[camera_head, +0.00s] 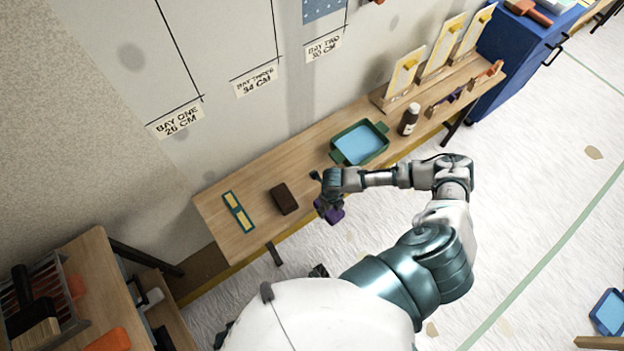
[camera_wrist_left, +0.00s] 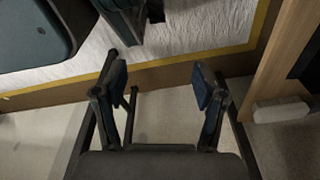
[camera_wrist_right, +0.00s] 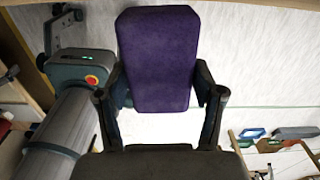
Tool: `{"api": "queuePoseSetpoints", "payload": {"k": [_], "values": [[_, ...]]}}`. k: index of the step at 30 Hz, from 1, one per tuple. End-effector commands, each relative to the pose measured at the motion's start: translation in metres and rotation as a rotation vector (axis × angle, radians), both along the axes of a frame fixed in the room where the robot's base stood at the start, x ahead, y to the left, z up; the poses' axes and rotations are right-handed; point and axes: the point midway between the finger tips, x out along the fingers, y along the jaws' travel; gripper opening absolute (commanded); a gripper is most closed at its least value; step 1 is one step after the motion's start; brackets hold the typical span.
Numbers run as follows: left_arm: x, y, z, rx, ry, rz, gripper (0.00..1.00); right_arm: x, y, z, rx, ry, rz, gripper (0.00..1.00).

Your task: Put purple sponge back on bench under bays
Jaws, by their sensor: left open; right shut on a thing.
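The purple sponge (camera_wrist_right: 158,60) is held between the fingers of my right gripper (camera_wrist_right: 160,100), filling the right wrist view's centre. In the head view the sponge (camera_head: 334,215) shows below my right gripper (camera_head: 322,200), close to the front edge of the wooden bench (camera_head: 245,180). I cannot tell whether it touches the bench. The bench runs along the wall under the bay labels, BAY ONE (camera_head: 176,118), BAY THREE (camera_head: 256,79) and BAY TWO (camera_head: 322,45). My left gripper (camera_wrist_left: 162,85) is open and empty in the left wrist view, low over the floor.
On the bench are a teal-and-yellow strip (camera_head: 238,212), a dark brown block (camera_head: 284,199), a green tray with blue inside (camera_head: 360,144) and a brown bottle (camera_head: 409,119). Bare wood lies around the brown block. A shelf unit (camera_head: 95,265) stands at the lower left.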

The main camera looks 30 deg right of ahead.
Motion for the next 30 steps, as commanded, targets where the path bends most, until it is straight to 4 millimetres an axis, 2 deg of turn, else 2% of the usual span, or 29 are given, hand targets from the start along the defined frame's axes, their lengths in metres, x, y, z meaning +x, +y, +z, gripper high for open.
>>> {"api": "queuePoseSetpoints", "payload": {"k": [5,9,15,20,23,27,30], "values": [[0.009,-0.001,0.007,-0.002,-0.008,0.002,0.71,0.042,-0.007,-0.005,-0.001,-0.004,-0.004,0.31],[0.018,-0.003,0.018,-0.003,-0.013,0.004,0.71,0.083,-0.015,-0.009,-0.001,-0.003,-0.005,0.31],[0.029,-0.004,0.035,-0.005,-0.020,0.007,0.71,0.124,-0.022,-0.013,0.000,-0.002,-0.003,0.31],[0.032,-0.005,0.043,-0.005,-0.023,0.008,0.71,0.138,-0.026,-0.013,-0.001,-0.003,-0.001,0.31],[0.036,-0.005,0.049,-0.005,-0.027,0.009,0.71,0.152,-0.028,-0.015,0.000,-0.003,-0.002,0.31],[0.040,-0.006,0.059,-0.005,-0.029,0.010,0.71,0.152,-0.029,-0.038,0.001,0.001,-0.001,0.31],[0.040,-0.006,0.060,-0.005,-0.028,0.010,0.71,0.152,-0.029,-0.045,0.001,-0.001,-0.001,0.32]]}}
